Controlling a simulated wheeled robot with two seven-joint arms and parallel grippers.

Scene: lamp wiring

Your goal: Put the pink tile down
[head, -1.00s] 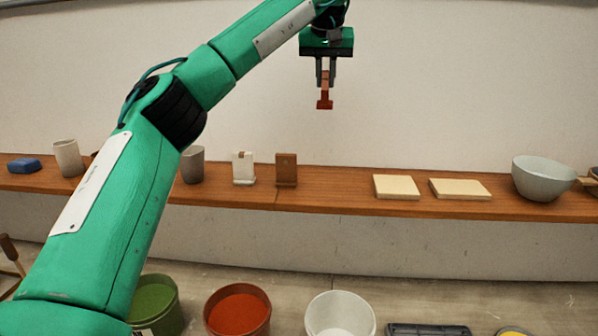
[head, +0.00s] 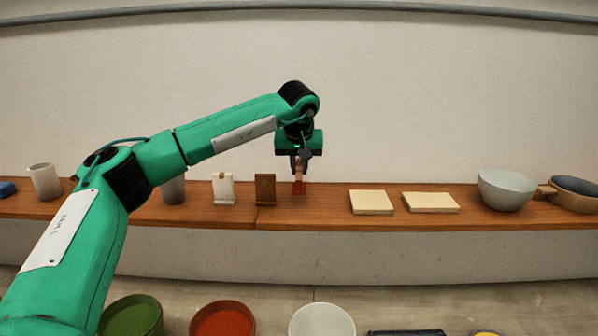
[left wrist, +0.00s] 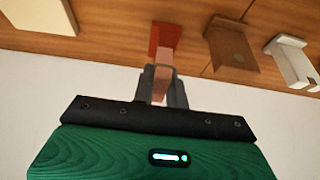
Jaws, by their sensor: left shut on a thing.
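My left gripper (head: 300,163) points down over the wooden shelf and is shut on the pink tile (head: 299,174). In the left wrist view the pink part (left wrist: 161,76) sits between the fingers and the red foot (left wrist: 165,37) shows against the shelf wood. The foot is at the shelf surface or just above it; I cannot tell if it touches. My right gripper is not in view.
A brown upright tile (head: 265,189) and a white one (head: 223,188) stand left of the pink tile. Two pale slabs (head: 371,202) (head: 430,202) lie to its right, then a bowl (head: 506,190) and a pan (head: 575,194). Buckets (head: 322,322) stand below the shelf (head: 330,215).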

